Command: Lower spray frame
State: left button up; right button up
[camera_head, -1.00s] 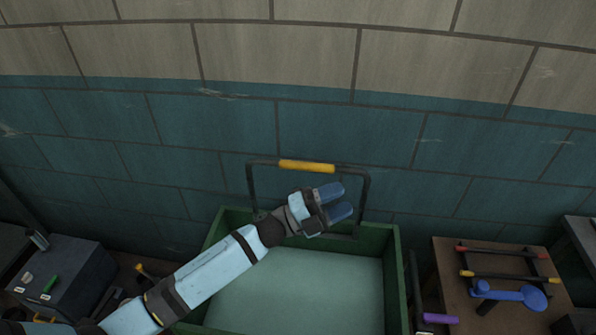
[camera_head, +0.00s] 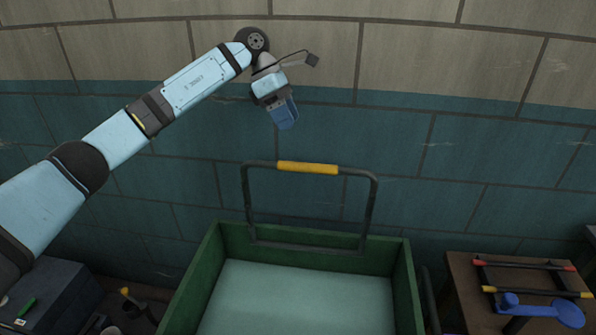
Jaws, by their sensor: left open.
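The frame (camera_head: 372,205) is a dark bar hoop with a yellow grip (camera_head: 307,168) along its top. It stands upright at the back edge of a green trough (camera_head: 405,285) with a pale, flat inside. My left gripper (camera_head: 287,115) is raised above the yellow grip and a little to its left, clear of it, in front of the tiled wall. Its blue fingers point downward; it is open and holds nothing. The gap between the fingers hardly shows from this angle. My right gripper is out of view.
A brown table (camera_head: 455,293) at the right carries a dark rack with red and yellow ends and a blue handled tool (camera_head: 540,311). A dark box (camera_head: 45,290) stands at the lower left. The tiled wall (camera_head: 450,150) closes off the back.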

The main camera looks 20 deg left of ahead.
aim_at(298, 163)
pick_arm(q)
jog(key=shift+y, duration=0.6)
jog(key=x, duration=0.3)
jog(key=a+x, duration=0.1)
jog(key=x, duration=0.7)
jog(key=shift+w+a+f, duration=0.25)
jog(key=shift+a+f, duration=0.1)
jog(key=shift+f, duration=0.1)
grip_shut()
jog(key=shift+s+b, duration=0.1)
jog(key=shift+b, duration=0.2)
